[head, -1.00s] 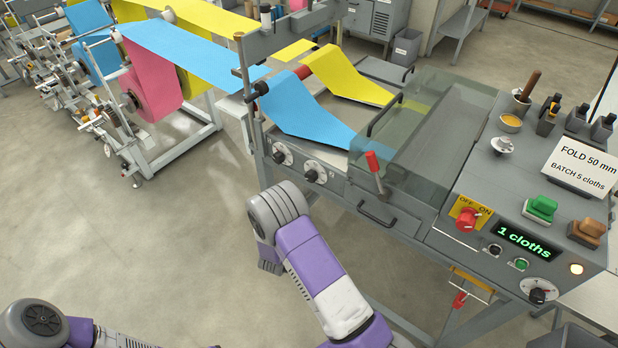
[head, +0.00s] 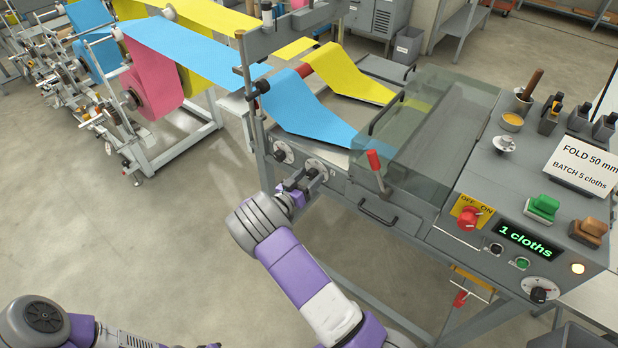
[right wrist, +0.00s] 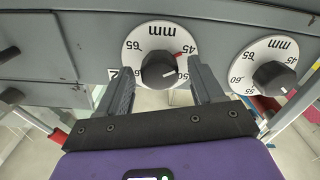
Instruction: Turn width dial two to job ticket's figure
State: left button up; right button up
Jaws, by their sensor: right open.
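Width dial two (head: 316,165) is a white-faced dial with a dark knob on the machine's front. In the right wrist view it shows upside down (right wrist: 134,48), with a part-hidden 2 plate beside it. A red mark on its face is near 45; the knob's exact setting is hard to read. My right gripper (head: 311,179) is at this dial. In the right wrist view its open fingers (right wrist: 165,82) stand on either side of the knob (right wrist: 158,68); contact is unclear. The job ticket (head: 583,165) reads FOLD 50 mm, BATCH 5 cloths. My left gripper is out of view.
Another width dial (head: 283,152) sits close by; it also shows in the right wrist view (right wrist: 268,52). A red-handled lever (head: 376,167) and a drawer handle (head: 378,213) stick out to the right. Blue cloth (head: 300,110) runs above. The floor in front is clear.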

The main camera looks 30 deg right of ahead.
jog(key=shift+w+d, duration=0.1)
jog(key=shift+d, duration=0.05)
jog(key=c, duration=1.1)
jog(key=shift+o, duration=0.2)
